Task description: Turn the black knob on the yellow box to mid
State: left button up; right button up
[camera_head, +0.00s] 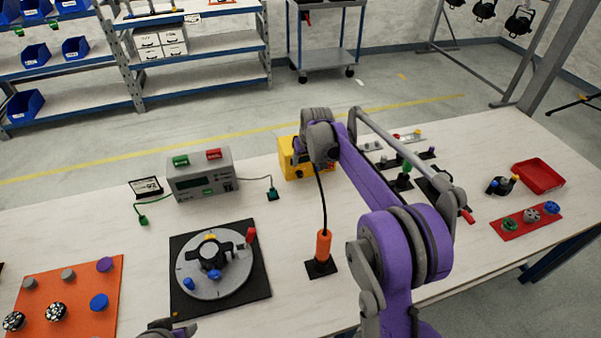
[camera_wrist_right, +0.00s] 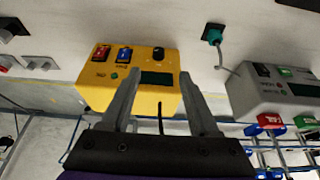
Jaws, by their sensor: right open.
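The yellow box (camera_head: 291,170) stands towards the back of the table, partly hidden behind my right arm in the head view. In the right wrist view the yellow box (camera_wrist_right: 97,91) shows its black knob (camera_wrist_right: 158,54), a dark display, a red switch, a blue switch and a green button. I cannot tell the knob's setting. My right gripper (camera_wrist_right: 161,82) is open and empty, its two fingers reaching over the box's face. The knob appears between and just beyond the fingertips, with no contact visible. At the head view's bottom edge, a small grey part may be my left gripper (camera_head: 166,329); its jaws are unclear.
A grey box (camera_head: 202,174) with red and green terminals stands left of the yellow box. An orange-handled tool (camera_head: 323,246) stands upright in front, with a black cord. A round turntable (camera_head: 218,264) is left of it. A red tray (camera_head: 538,177) lies at the right.

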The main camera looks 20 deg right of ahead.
aim_at(300, 173)
jog(key=x, duration=1.2)
jog(key=shift+w+d, duration=0.1)
jog(key=shift+w, duration=0.15)
grip_shut()
